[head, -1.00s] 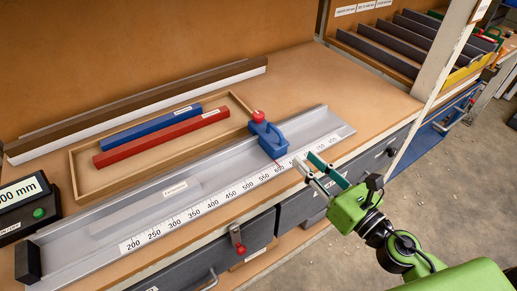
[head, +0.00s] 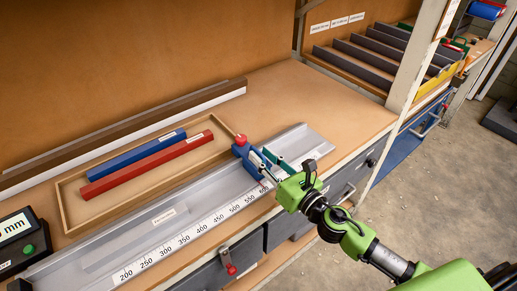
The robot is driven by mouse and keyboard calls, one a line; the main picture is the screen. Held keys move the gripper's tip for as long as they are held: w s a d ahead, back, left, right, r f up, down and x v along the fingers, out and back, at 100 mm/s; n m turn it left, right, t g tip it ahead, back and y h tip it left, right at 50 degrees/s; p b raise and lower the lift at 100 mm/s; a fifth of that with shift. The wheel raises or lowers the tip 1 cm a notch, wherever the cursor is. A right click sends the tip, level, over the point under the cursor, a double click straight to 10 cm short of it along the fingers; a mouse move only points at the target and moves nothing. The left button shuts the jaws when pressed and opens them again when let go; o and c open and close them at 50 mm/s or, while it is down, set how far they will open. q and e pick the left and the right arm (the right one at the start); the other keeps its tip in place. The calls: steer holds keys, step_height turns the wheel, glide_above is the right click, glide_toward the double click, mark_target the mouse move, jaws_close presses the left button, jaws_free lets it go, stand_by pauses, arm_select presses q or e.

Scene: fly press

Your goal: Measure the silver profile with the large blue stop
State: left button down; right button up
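The large blue stop (head: 245,152) with a red knob (head: 241,139) sits on the silver measuring rail (head: 110,262), near the high end of its scale. My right gripper (head: 277,162) is at the right side of the stop, its teal-tipped fingers apart with a gap between them. The fingers overlap the stop's right edge in the picture; I cannot tell whether they touch it. My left gripper is not in view.
A wooden tray (head: 66,212) behind the rail holds a blue bar (head: 135,155) and a red bar (head: 150,167). Brown and white long profiles lie along the back wall. A black display box (head: 22,245) with a green button stands at left. The bench right of the tray is clear.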

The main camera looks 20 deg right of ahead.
steer(key=shift+x, duration=1.15)
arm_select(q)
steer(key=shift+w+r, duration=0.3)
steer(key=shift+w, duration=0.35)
arm_select(e)
jaws_close()
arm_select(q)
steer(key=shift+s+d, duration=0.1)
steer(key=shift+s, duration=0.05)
